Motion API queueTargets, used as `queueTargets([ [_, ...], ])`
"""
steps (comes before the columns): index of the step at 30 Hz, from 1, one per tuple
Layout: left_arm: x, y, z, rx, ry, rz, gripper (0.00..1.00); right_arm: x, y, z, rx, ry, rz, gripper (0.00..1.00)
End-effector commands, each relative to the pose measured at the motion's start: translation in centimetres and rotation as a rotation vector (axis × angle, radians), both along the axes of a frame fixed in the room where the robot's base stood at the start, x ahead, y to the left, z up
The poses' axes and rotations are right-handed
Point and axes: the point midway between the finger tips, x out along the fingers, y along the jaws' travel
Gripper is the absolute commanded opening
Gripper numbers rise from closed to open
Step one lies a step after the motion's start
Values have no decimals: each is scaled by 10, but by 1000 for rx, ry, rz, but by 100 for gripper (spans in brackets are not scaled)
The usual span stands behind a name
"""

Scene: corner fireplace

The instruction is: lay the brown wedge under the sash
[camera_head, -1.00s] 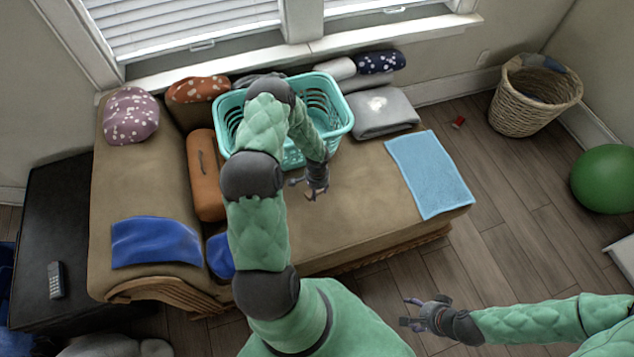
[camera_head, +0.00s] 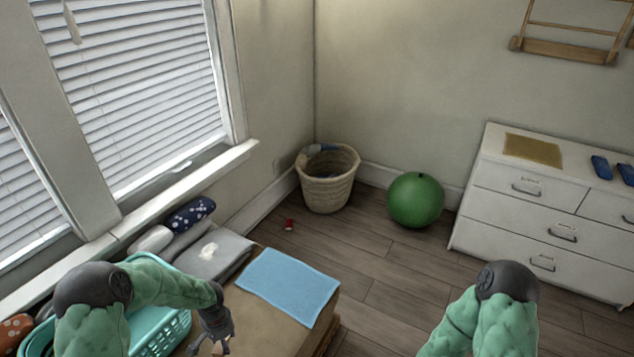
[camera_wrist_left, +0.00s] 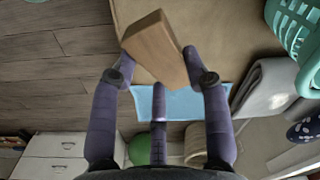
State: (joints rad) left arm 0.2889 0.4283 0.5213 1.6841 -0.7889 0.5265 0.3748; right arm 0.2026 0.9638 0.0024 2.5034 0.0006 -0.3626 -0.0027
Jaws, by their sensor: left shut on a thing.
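The brown wedge (camera_wrist_left: 158,48), a tan wooden block, sits between the fingertips of my left gripper (camera_wrist_left: 160,62) in the left wrist view. My left gripper (camera_head: 216,345) is shut on it, low in the head view, over the tan daybed. The wedge itself cannot be made out in the head view. The window sash (camera_head: 178,168) with its small white handle is at upper left, above the white sill (camera_head: 215,173), well apart from the gripper. My right forearm shows at lower right, but its gripper is out of view.
A teal laundry basket (camera_head: 165,335) stands beside my left arm. A grey folded blanket (camera_head: 215,255), a dotted cushion (camera_head: 190,213) and a blue towel (camera_head: 288,285) lie on the daybed.

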Motion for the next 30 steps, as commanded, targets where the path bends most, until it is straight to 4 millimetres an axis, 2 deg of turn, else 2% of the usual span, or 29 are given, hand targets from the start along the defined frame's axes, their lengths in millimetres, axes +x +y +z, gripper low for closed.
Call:
queueTargets([
  [1, 4, -18, 20, -1, -7, -1, 15, 0, 0, 0, 0, 0, 0, 64],
  [6, 4, -68, 69, -12, -6, 14, 15, 0, 0, 0, 0, 0, 0, 64],
  [12, -4, -106, 104, -27, 0, 25, 15, 0, 0, 0, 0, 0, 0, 64],
  [18, -9, -117, 115, -33, 5, 30, 15, 0, 0, 0, 0, 0, 0, 64],
  [30, -8, -117, 114, -33, 4, 30, 15, 0, 0, 0, 0, 0, 0, 64],
])
